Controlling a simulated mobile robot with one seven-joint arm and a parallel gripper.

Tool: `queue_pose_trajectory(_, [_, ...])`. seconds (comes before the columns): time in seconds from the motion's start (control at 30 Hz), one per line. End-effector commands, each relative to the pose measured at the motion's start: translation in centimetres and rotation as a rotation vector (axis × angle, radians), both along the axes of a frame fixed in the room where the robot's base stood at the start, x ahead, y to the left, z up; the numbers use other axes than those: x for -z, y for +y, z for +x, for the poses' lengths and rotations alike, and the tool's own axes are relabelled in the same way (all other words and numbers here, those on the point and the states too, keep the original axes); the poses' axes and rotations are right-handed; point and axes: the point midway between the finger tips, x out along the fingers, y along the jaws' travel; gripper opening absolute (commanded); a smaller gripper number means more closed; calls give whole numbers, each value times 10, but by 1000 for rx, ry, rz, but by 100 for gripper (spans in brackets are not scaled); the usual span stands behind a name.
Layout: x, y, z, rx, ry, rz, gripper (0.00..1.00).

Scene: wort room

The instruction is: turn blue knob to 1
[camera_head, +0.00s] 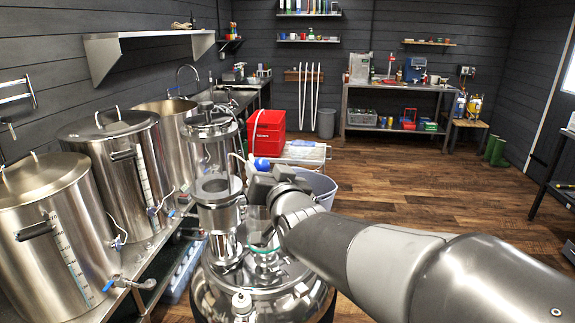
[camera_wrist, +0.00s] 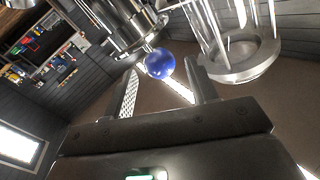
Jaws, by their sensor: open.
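The blue knob (camera_wrist: 159,64) is a glossy ball on a short stem on a metal fitting, seen in the wrist view just beyond and between my gripper's two fingers. Whether the fingers touch the knob cannot be told. The number marks of the knob are not visible. In the head view my gripper (camera_head: 262,180) is partly hidden by its own wrist.
A glass cylinder with metal rings (camera_head: 213,150) stands close left of my gripper, on a shiny steel vessel (camera_head: 262,285). Large steel kettles (camera_head: 125,165) line the left. A red box (camera_head: 267,132) and a grey tub (camera_head: 318,186) are behind. Open wooden floor lies to the right.

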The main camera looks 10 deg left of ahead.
Motion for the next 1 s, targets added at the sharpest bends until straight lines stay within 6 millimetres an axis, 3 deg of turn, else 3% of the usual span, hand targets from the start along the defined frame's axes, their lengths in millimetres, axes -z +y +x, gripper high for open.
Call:
queue_pose_trajectory(0.3, [1,15,28,0,1,0,53])
queue_pose_trajectory(0.67, [0,17,32,1,0,-1,53])
queue_pose_trajectory(1.0, [0,17,32,1,0,-1,27])
